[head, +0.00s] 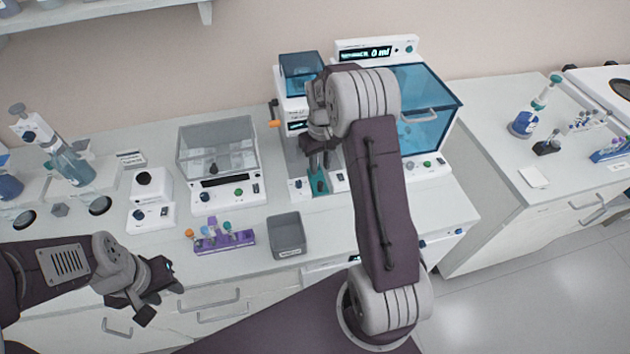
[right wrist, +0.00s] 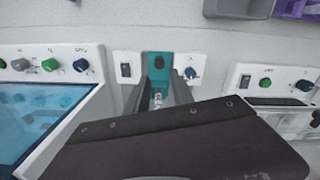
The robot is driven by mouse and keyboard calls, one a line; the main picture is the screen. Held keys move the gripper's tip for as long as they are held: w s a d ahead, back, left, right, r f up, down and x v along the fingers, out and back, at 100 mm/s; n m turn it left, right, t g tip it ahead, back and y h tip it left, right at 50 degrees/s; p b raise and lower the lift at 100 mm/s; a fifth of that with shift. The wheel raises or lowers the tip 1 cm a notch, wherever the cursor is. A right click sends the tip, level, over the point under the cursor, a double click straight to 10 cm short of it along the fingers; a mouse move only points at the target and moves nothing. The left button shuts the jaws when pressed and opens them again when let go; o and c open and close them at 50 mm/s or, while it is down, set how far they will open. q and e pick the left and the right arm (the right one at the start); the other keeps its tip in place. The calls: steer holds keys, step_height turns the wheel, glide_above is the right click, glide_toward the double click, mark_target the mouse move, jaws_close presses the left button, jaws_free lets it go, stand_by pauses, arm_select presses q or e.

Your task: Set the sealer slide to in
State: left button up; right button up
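The sealer (head: 297,104) is the white device with a blue-tinted top, left of the unit with the large blue hood. Its teal slide (head: 319,184) sticks out at the front, low between white panels, and also shows in the right wrist view (right wrist: 160,66). My right gripper (head: 320,160) reaches down over it. In the right wrist view its fingers lie on both sides of the slide, close to its edges; I cannot tell whether they touch it. The slide's rear part is hidden by my gripper. My left gripper (head: 160,293) is open and empty in front of the bench.
A grey bin (head: 287,236) and a purple rack (head: 225,241) with small tubes stand at the front of the bench. A clear-lidded device (head: 216,150) is left of the sealer. An orange knob (head: 274,124) sticks out at the sealer's left side.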

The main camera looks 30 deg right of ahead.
mark_target(320, 183)
step_height(320, 183, down, 8)
steer(key=shift+s+f+p, duration=0.1)
steer(key=shift+p, duration=0.85)
steer(key=shift+f, duration=0.45)
jaws_close()
stand_by(0.3)
